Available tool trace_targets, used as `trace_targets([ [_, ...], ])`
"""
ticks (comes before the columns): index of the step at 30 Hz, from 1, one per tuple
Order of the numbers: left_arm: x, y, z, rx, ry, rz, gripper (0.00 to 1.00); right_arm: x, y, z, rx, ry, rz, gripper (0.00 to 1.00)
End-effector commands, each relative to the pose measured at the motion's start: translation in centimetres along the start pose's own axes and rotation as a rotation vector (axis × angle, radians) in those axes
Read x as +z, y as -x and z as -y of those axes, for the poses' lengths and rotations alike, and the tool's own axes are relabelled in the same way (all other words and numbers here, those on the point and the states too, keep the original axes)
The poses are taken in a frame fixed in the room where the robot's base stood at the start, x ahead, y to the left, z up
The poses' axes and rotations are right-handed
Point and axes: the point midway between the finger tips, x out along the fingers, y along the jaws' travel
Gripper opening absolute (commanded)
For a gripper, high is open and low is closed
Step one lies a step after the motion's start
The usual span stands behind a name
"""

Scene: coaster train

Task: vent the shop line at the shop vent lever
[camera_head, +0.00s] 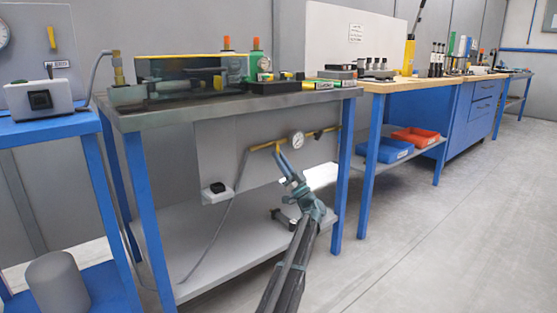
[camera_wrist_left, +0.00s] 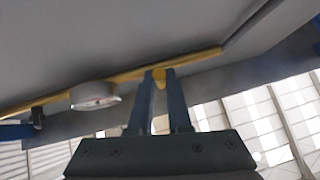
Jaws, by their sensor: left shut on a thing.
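A yellow pipe (camera_head: 262,146) runs along the grey panel under the near workbench, with a round white-faced gauge (camera_head: 297,140) on it. My left gripper (camera_head: 281,155) reaches up to this pipe, just left of the gauge. In the left wrist view, its two blue fingers (camera_wrist_left: 160,88) are closed on a small yellow piece (camera_wrist_left: 158,76) at the pipe, which looks like the shop vent lever. The fingers hide most of it. The gauge shows left of the fingers there (camera_wrist_left: 95,95). A dark fitting (camera_head: 318,134) sits further right on the pipe. My right gripper is not in view.
The bench's blue legs (camera_head: 142,200) flank the panel, and a lower shelf (camera_head: 215,252) lies below. The floor at right (camera_head: 440,240) is clear.

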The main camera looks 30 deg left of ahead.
Motion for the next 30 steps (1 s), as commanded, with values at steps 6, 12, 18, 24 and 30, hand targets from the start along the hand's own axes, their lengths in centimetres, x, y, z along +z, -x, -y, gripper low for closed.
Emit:
trace_targets([
  [6,0.0,-0.06,-0.26,-0.02,0.022,0.003,0.0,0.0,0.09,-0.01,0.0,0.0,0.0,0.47],
  [12,0.0,-0.03,-0.26,-0.023,0.025,0.004,0.0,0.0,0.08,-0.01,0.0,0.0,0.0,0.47],
  [18,0.01,-0.02,-0.27,-0.022,0.025,0.005,0.0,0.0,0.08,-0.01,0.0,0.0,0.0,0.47],
  [24,0.0,0.0,-0.23,-0.022,0.025,0.005,0.46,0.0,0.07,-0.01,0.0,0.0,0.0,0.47],
  [30,0.0,0.02,-0.2,-0.023,0.025,0.005,0.46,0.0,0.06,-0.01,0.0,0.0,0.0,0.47],
])
